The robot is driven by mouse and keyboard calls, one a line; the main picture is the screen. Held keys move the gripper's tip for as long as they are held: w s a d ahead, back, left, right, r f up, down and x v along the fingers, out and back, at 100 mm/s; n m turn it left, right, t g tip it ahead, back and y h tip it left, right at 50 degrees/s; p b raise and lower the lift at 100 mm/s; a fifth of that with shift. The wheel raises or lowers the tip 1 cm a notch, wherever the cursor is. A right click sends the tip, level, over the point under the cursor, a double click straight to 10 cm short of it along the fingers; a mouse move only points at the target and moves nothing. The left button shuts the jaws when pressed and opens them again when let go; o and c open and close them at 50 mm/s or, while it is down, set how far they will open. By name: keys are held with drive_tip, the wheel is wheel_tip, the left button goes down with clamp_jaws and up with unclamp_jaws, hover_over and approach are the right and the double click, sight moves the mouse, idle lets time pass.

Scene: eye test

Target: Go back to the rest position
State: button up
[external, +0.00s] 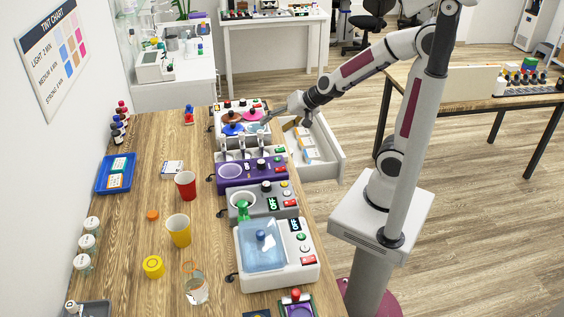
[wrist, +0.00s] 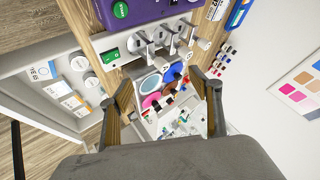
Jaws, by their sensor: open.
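My gripper (external: 277,116) is at the far right end of the wooden bench, beside a white device with round coloured lids (external: 253,116). In the wrist view my gripper (wrist: 162,90) has its two fingers wide apart, with nothing between them in contact. The coloured round lids (wrist: 151,84), pale blue, pink, blue and brown, show beyond and between the fingers. My arm reaches over from its pedestal at the right. The exact gap between fingertips and device cannot be told.
An open white drawer (external: 328,148) sticks out below my gripper. A lever device (external: 235,149), a purple device (external: 252,172), a grey device (external: 268,196) and a blue-lidded bath (external: 304,265) line the bench (external: 140,235). Cups (external: 178,230) stand left. Open floor lies right.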

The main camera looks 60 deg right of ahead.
drive_tip(key=s+d+r+n+g, duration=0.1)
drive_tip(key=s+d+r+n, duration=0.1)
drive_tip(key=s, duration=0.8)
drive_tip(key=s+d+r+n+g+h, duration=0.1)
drive_tip(key=s+d+r+n+g, duration=0.1)
drive_tip(key=s, duration=0.8)
drive_tip(key=d+r+n, duration=0.1)
drive_tip(key=d+n, duration=0.1)
drive_tip(key=n, duration=0.1)
drive_tip(key=shift+n, duration=0.4)
drive_tip(key=shift+a+r, duration=0.1)
drive_tip(key=o, duration=1.1)
drive_tip(key=shift+c, duration=0.2)
